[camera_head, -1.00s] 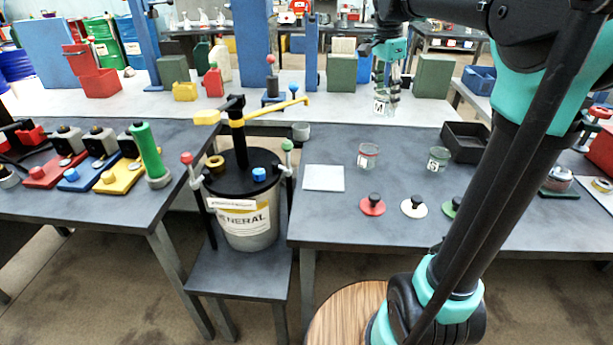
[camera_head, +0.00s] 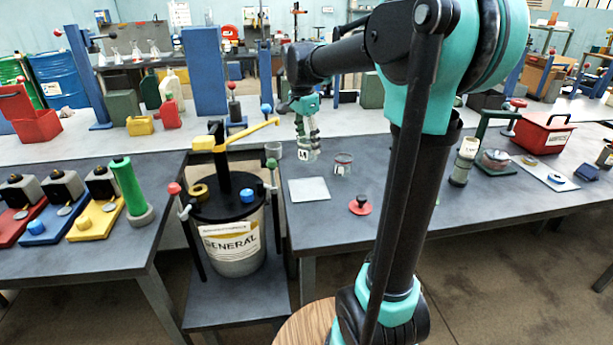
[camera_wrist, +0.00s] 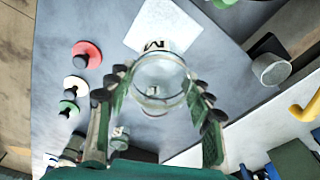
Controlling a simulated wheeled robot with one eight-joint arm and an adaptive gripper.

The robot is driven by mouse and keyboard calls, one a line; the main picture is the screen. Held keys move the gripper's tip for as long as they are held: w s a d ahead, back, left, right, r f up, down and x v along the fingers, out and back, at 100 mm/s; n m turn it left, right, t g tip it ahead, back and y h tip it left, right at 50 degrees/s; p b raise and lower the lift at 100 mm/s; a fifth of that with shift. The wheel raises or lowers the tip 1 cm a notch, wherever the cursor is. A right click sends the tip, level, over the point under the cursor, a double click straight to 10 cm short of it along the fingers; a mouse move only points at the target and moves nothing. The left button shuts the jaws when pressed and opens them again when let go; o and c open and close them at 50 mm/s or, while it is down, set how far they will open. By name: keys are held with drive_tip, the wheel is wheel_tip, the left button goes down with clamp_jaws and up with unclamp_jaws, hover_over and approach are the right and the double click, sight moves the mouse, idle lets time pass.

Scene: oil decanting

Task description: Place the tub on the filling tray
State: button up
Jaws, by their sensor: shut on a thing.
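My gripper (camera_head: 306,130) is shut on a clear tub (camera_head: 305,153) marked M and holds it upright above the grey table. The tub also shows between the fingers in the wrist view (camera_wrist: 158,72). A flat pale square plate, which looks like the filling tray (camera_head: 309,189), lies on the table with nothing on it. In the head view the tub is above and behind the tray's far edge. In the wrist view the tray (camera_wrist: 163,24) lies just beyond the tub, whose rim overlaps its near edge. Whether the tub's base is clear of the table is hard to tell.
A clear tub with a reddish rim (camera_head: 342,163) stands right of the tray. A red lid (camera_head: 360,205) lies in front of it.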

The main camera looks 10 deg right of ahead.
wheel_tip(320, 180, down, 11)
drive_tip(key=shift+f, duration=0.2)
idle(0.3)
drive_tip(key=shift+f, duration=0.1)
drive_tip(key=o, duration=1.2)
drive_tip(key=shift+c, duration=0.2)
drive_tip(key=r, duration=0.8)
drive_tip(key=a+r, duration=0.1)
drive_tip(key=r, duration=0.3)
drive_tip(key=shift+s+a+r, duration=0.1)
drive_tip(key=shift+s, duration=0.15)
